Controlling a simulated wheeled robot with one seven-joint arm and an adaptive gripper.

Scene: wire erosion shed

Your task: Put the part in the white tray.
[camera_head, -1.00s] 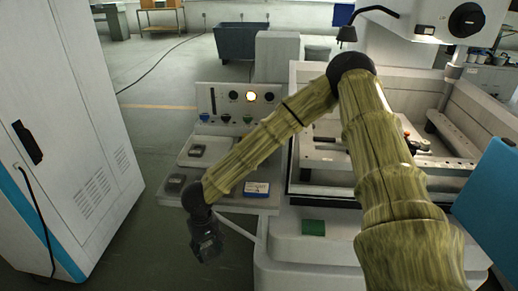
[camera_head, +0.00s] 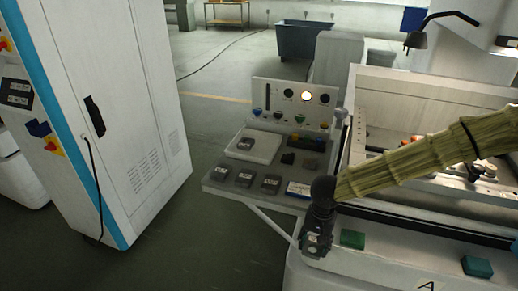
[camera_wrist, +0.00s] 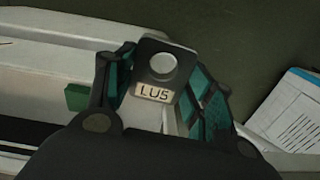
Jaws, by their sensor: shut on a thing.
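My gripper (camera_head: 316,243) points down at the front right corner of the grey shelf, near the machine's front. In the wrist view my gripper (camera_wrist: 163,88) is shut on a dark grey part (camera_wrist: 177,47) with a round spot and a label reading "LU5". The part is held between the two green-padded fingers; its lower end is hidden by the gripper. The white tray (camera_head: 266,147) lies on the shelf, behind and to the left of my gripper. A grey part (camera_head: 246,143) lies in the tray.
Three grey labelled parts (camera_head: 244,178) lie along the front of the shelf (camera_head: 222,187). A blue-and-white card (camera_head: 298,189) and dark small blocks (camera_head: 288,158) are at its right. A button panel (camera_head: 292,112) rises behind. Green blocks (camera_head: 352,239) sit on the machine's front ledge.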

